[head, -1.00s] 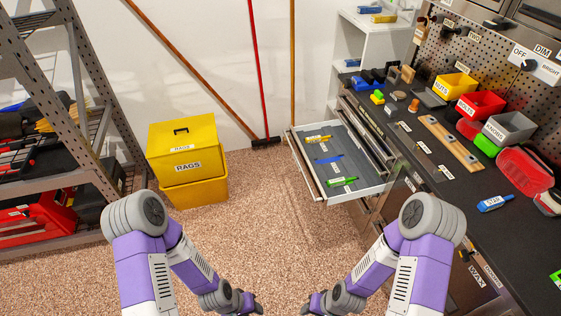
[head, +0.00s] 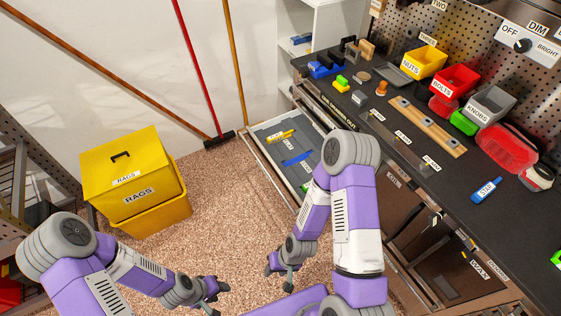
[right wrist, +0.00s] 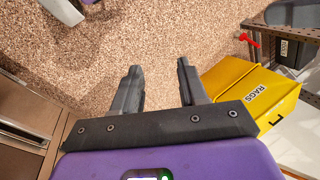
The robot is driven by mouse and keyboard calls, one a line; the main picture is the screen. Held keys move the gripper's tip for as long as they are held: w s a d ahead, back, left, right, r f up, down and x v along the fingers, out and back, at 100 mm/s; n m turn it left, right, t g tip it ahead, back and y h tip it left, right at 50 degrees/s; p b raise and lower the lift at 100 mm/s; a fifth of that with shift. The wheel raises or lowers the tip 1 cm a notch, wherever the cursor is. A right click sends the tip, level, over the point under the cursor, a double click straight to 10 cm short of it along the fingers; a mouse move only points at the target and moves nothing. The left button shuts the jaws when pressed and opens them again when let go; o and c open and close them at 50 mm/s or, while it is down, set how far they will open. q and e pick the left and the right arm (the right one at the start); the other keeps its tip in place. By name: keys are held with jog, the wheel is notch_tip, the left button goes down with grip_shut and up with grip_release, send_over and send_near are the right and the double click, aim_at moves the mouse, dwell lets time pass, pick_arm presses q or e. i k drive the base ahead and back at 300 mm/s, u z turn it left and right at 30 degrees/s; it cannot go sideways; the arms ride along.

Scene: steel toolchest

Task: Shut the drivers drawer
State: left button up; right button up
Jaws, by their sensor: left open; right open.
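An open drawer (head: 262,159) sticks out from the toolchest in the head view. On its grey liner lie a yellow tool (head: 281,136) and a blue tool (head: 297,159) with white labels too small to read. My right arm hides its near end. My right gripper (head: 279,279) is open and empty, low over the floor and apart from the drawer front; its two spread fingers also show in the right wrist view (right wrist: 158,70). My left gripper (head: 216,298) is open and empty, further left over the floor.
The black worktop (head: 400,130) above carries bins, a wooden rail and a blue marker (head: 486,190). A yellow rags bin (head: 135,180) stands on the floor at left. Brooms lean on the back wall. Speckled floor (head: 215,220) between bin and drawer is clear.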

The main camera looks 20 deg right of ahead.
aim_at(292, 160)
jog(key=z, duration=0.35)
jog(key=i, duration=0.45)
jog(key=z, duration=0.35)
jog(key=k, duration=0.4)
jog(key=z, duration=0.75)
jog(key=i, duration=0.65)
jog(key=u, duration=0.1)
